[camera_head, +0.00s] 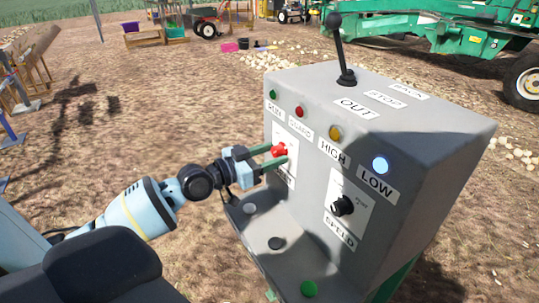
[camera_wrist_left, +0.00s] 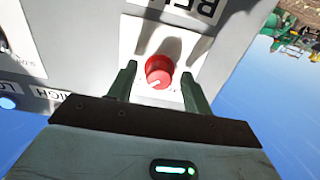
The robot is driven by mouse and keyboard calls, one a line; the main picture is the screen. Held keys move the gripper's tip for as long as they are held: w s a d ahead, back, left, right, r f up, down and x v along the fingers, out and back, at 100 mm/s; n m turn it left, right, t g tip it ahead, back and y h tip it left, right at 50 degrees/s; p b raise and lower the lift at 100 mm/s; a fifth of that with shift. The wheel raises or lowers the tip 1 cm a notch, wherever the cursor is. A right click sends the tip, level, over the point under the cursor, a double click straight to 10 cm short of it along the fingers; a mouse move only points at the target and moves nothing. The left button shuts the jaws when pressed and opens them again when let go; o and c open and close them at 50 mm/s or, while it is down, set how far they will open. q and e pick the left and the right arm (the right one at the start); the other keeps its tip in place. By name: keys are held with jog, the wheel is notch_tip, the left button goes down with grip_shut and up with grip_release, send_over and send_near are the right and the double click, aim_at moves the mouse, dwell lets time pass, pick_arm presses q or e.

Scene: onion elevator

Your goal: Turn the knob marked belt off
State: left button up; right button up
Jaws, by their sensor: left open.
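The red knob (camera_head: 279,150) sits on a white plate on the front face of the grey control box (camera_head: 440,140). Its label is partly hidden by my gripper in the head view. In the left wrist view the red knob (camera_wrist_left: 159,71) shows a pale pointer mark at its lower left, and the label beside it is cut off and upside down. My left gripper (camera_head: 277,156) is open at the knob, its green fingers on either side of it. In the left wrist view the fingers (camera_wrist_left: 160,85) flank the knob with gaps. My right gripper is not in view.
A black knob (camera_head: 342,206) marked SPEED is lower right on the box. A black lever (camera_head: 338,45) stands on top. Coloured lamps, including a lit one (camera_head: 380,165), line the upper edge. A ledge with buttons (camera_head: 276,243) juts out below.

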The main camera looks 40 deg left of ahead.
pick_arm(q)
jog(key=c, duration=1)
jog(key=n, duration=0.6)
jog(key=shift+r+p, duration=0.15)
jog(key=shift+p, duration=0.25)
jog(key=n, duration=0.4)
jog(key=shift+d+n+p, duration=0.1)
jog(key=shift+n+p, duration=0.3)
jog(key=n, duration=0.2)
jog(key=shift+r+n+p, duration=0.15)
jog(key=shift+n+p, duration=0.2)
jog(key=shift+n, duration=0.05)
jog(key=shift+n+p, duration=0.65)
jog(key=shift+n, duration=1.45)
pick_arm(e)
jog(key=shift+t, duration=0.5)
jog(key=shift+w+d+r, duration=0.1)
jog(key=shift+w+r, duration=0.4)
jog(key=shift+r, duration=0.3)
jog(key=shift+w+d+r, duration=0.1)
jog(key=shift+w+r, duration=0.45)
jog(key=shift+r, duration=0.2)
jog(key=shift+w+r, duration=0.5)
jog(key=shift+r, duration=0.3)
